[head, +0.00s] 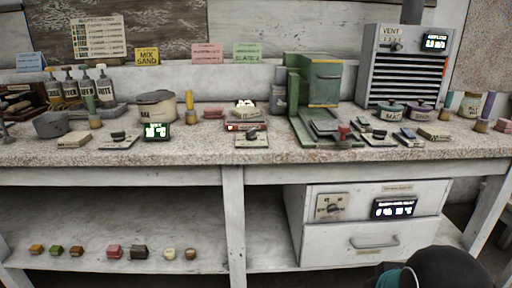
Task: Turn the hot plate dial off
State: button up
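A small low unit with a glowing display and a reddish front (243,126) stands mid-bench; it may be the hot plate, but its label is too small to read. A flat panel with a dark dial (251,140) lies in front of it. Another panel with a dark knob (118,140) lies further left, near a lit display (157,131) and a lidded pot (156,105). I cannot tell which dial is the hot plate's, nor its setting. A dark rounded part of my arm with a teal band shows at bottom right; my gripper's fingers are not in view.
The speckled bench (200,151) is crowded with a green press (314,95), jars, bottles and flat panels. A vent unit (405,70) stands back right. Below, a white drawer cabinet (376,255) carries another dial (330,207) and a display. Several small blocks line the lower shelf.

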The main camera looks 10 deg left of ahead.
aim_at(251, 135)
jog(key=z, duration=0.65)
jog(key=i, duration=0.85)
jog(key=u, duration=1.85)
jog(key=i, duration=0.5)
jog(key=u, duration=0.1)
jog(key=k, duration=1)
jog(key=z, duration=0.1)
